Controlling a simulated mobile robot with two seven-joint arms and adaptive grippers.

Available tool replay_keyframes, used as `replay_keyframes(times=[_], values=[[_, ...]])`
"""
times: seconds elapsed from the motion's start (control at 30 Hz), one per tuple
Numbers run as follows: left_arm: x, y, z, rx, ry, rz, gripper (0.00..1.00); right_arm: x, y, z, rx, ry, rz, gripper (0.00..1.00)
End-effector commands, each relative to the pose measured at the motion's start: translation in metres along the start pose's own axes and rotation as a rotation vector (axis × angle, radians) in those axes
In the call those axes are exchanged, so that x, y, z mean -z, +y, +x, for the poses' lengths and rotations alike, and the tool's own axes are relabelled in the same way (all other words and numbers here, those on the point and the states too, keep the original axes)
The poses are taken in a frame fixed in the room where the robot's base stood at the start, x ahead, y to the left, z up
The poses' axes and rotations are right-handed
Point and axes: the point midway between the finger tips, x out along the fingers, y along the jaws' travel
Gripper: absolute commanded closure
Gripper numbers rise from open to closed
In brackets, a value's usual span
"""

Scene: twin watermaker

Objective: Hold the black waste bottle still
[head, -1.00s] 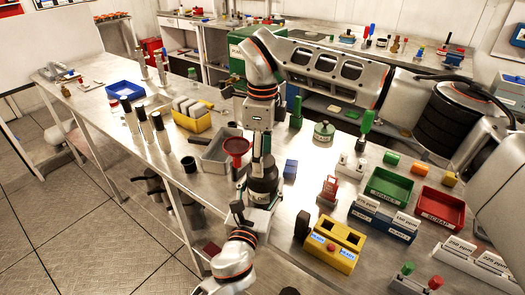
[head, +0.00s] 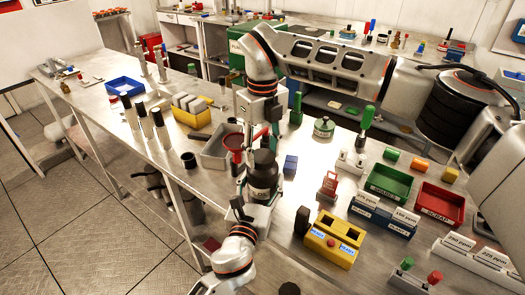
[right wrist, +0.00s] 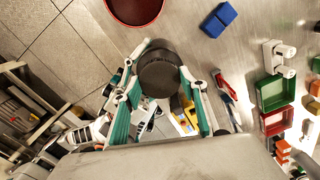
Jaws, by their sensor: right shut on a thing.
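The black waste bottle (head: 263,178) is upright in the middle of the head view, its pale label facing me. My right gripper (head: 263,150) comes down from above and is shut on the bottle's upper part. In the right wrist view the dark round bottle top (right wrist: 160,76) sits between the teal and white fingers of my right gripper (right wrist: 158,82). My left gripper (head: 243,208) is low at the bottle's near left side. Its fingers are partly hidden, and I cannot tell whether they touch the bottle. A pale shape beneath the bottle hides its base.
A red funnel (head: 234,142) is close behind the bottle, by a grey bin (head: 212,155). A black cup (head: 189,161) stands left. A blue block (head: 290,165), a red item (head: 328,187) and a yellow holder (head: 333,239) lie to the right. The bench edge is near.

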Motion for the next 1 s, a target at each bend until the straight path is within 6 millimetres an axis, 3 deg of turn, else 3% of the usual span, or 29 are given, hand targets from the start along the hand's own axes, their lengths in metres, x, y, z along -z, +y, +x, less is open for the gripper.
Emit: replay_keyframes(times=[0.33, 0.47, 0.5, 0.57, 1.0], values=[[0.0, 0.0004, 0.0001, -0.001, 0.0, 0.001, 1.0, 0.0002, -0.0003, 0.0008, 0.0, 0.001, 0.574, 0.83], [0.0, 0.0004, 0.0001, -0.001, 0.0, 0.001, 1.0, 0.0002, -0.0001, 0.0008, 0.0, 0.001, 0.573, 0.83], [0.0, 0.0004, 0.0001, -0.001, 0.0, 0.001, 1.0, 0.0002, -0.0001, 0.0008, 0.0, 0.001, 0.572, 0.55], [0.0, 0.0004, 0.0001, -0.001, 0.0, 0.001, 1.0, 0.0002, -0.0001, 0.0008, 0.0, 0.001, 0.571, 0.4], [0.0, 0.0004, 0.0001, -0.001, 0.0, 0.002, 1.0, -0.0004, -0.0003, -0.0054, 0.0, -0.001, 0.569, 0.38]])
